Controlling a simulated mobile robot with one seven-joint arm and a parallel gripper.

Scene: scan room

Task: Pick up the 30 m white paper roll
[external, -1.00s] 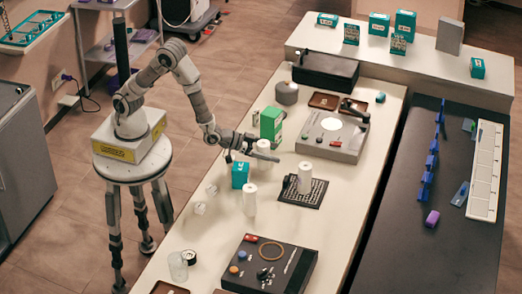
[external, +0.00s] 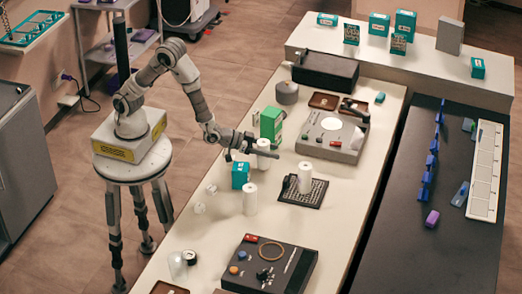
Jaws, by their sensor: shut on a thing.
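Several white paper rolls are on the long white counter. One roll (external: 263,162) is at my gripper (external: 262,152), just in front of a green and white box. My gripper is shut on this roll, with the fingers level across its upper part. I cannot tell whether its base touches the counter. A second roll (external: 250,200) stands upright nearer the camera, next to a teal box. A third roll (external: 305,178) stands on a black grid mat. No length label is readable on any roll.
The green box (external: 271,123) and the teal box (external: 240,175) stand close to my gripper. A grey device (external: 332,137) is to the right, with the black mat (external: 290,195) in front of it. A dark control panel (external: 270,265) is at the near end. The counter's left edge is mostly clear.

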